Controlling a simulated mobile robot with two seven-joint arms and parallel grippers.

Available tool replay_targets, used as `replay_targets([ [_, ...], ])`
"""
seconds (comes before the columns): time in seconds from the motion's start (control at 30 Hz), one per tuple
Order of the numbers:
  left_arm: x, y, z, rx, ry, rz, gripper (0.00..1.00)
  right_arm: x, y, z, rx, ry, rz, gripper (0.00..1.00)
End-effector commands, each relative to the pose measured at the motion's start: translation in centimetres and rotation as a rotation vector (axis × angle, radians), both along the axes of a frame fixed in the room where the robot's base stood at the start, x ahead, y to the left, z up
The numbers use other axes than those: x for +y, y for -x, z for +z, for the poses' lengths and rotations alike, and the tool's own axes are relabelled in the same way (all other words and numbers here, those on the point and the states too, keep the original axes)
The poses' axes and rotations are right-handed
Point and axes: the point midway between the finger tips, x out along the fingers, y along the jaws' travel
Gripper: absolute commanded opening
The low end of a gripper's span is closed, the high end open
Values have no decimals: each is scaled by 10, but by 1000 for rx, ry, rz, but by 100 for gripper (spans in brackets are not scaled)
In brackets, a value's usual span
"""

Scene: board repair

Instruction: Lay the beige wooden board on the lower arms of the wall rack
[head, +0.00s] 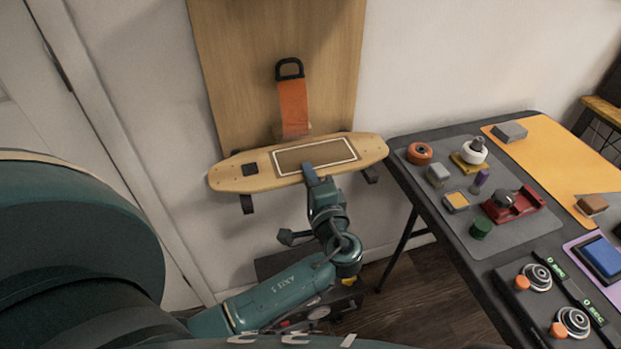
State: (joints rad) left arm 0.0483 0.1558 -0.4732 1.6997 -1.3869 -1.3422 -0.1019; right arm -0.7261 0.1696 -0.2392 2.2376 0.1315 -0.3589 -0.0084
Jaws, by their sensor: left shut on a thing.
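The beige wooden board (225,178) is a long skateboard deck with a white-outlined rectangle on its top. It lies roughly level in front of the wall rack panel (235,70). Two dark lower arms show just under it, the left one (246,205) and the right one (371,175). I cannot tell whether the board rests on them. My left gripper (309,170) is shut on the board's near edge, around its middle. My right gripper is not in view.
An orange strap (293,105) with a black handle hangs on the panel above the board. A black table (465,245) at the right holds wheels, a red tool, small blocks and dials on mats. The white door and wall are at the left.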

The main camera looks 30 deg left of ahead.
Motion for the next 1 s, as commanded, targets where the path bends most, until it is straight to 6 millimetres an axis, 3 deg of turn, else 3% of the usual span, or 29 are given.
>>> replay_targets([
  [0.9, 0, 0, -6, -3, 0, 0, 0, 1, -1, -5, -2, -4, -1, 0],
  [0.93, 0, 0, -6, -3, 0, 0, 12, 1, -1, -5, -2, -3, 0, 0],
  [1.0, 0, 0, -6, -3, 0, 0, 17, 1, -1, -5, -3, -3, -1, 0],
])
